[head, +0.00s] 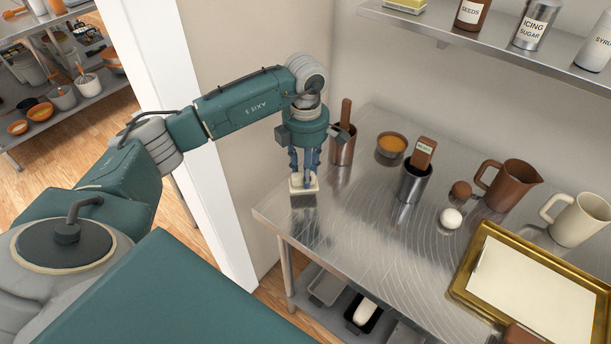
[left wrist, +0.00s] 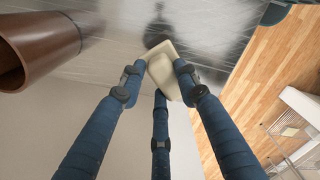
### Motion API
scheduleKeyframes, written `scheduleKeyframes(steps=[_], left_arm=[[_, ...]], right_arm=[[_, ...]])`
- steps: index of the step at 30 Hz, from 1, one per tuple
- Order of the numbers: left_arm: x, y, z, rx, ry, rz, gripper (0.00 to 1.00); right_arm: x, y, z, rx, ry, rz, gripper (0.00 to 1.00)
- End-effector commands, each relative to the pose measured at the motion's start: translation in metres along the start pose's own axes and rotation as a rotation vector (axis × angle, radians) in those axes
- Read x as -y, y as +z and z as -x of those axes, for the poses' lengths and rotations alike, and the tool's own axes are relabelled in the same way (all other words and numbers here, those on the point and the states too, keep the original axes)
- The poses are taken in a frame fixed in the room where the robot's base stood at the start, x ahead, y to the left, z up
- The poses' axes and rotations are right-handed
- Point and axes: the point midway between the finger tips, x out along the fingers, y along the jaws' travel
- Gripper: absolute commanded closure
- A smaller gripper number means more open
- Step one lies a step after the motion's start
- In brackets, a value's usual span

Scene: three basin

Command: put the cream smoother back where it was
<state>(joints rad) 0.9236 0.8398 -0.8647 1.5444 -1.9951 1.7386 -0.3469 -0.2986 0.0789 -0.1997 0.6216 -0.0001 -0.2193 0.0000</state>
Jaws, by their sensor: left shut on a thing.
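My left gripper (head: 304,172) points down over the left end of the metal table (head: 345,225). It is shut on the cream smoother (head: 303,187), a small pale block with a flat base. In the left wrist view the blue fingers (left wrist: 161,80) close around the upper part of the cream smoother (left wrist: 168,66), and its flat base shows beyond them. The smoother is low over the table, near its left corner; I cannot tell whether it touches the top. My right gripper is not in view.
The table's front middle is clear.

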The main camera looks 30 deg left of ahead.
Motion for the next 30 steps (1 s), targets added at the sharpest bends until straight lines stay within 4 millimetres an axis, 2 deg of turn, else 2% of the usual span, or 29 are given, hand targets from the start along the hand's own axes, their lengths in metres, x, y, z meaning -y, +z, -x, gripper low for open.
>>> scheduleKeyframes(steps=[6,18,19,21,22,30], left_arm=[[0.0,-0.001,-0.028,-0.002,-0.001,0.001,0.98],[0.0,0.0,-0.036,0.0,0.001,0.0,0.98],[0.0,0.0,-0.035,0.0,0.001,0.0,0.66],[0.0,0.0,-0.034,0.0,0.0,0.0,0.53],[0.0,0.0,-0.034,-0.001,0.0,0.0,0.5],[0.0,0.0,-0.033,-0.001,0.0,0.0,0.5]], right_arm=[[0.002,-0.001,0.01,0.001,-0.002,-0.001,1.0],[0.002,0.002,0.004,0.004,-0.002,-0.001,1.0],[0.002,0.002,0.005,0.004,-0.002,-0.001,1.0],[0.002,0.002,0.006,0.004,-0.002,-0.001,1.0],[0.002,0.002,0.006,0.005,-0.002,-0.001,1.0],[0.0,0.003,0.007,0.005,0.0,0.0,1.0]])
